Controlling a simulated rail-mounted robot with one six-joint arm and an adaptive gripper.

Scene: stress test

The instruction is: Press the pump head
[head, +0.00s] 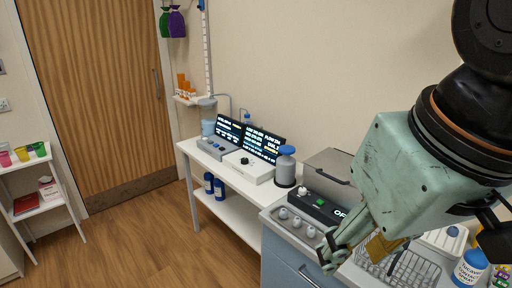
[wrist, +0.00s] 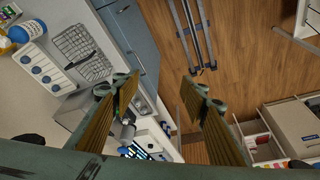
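A grey pump bottle (head: 286,171) with a blue pump head (head: 287,150) stands upright on the white bench in the head view, between the white instrument box and the grey lidded unit. My gripper (head: 335,252) is in front of and to the right of the bottle, over the front edge of the counter, and apart from it. In the wrist view my gripper (wrist: 160,85) is open, with nothing between its ochre finger pads.
A black control box (head: 318,205) and the grey lidded unit (head: 333,172) stand right of the bottle. Monitors (head: 262,141) stand to its left. A wire rack (wrist: 82,48) and a labelled bottle (head: 470,267) are on the counter at right. The wooden floor (head: 140,235) is open.

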